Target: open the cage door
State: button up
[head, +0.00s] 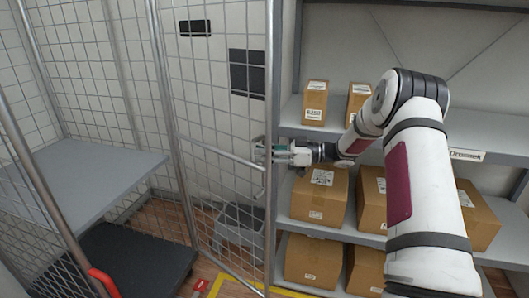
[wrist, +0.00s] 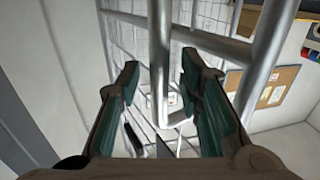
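The cage door (head: 225,153) is a wire mesh panel in a grey tube frame, in the middle left of the head view. The roll cage (head: 95,165) with its grey shelf stands to its left. I cannot tell exactly how far the door is swung. My gripper (head: 262,152) is at the door's right upright, at about mid height. In the wrist view my gripper (wrist: 160,66) is open, with a finger on each side of a thin upright metal bar (wrist: 158,95). Gaps show between the bar and both fingers. The bar bends sideways at its lower end.
Shelves with several cardboard boxes (head: 320,190) stand to the right, behind my arm. A grey crate (head: 238,232) is on the floor behind the door mesh. Yellow tape (head: 235,284) marks the floor below. A red handle (head: 104,281) shows at the lower left.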

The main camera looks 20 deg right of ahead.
jog(key=v, duration=1.2)
dwell(0.4)
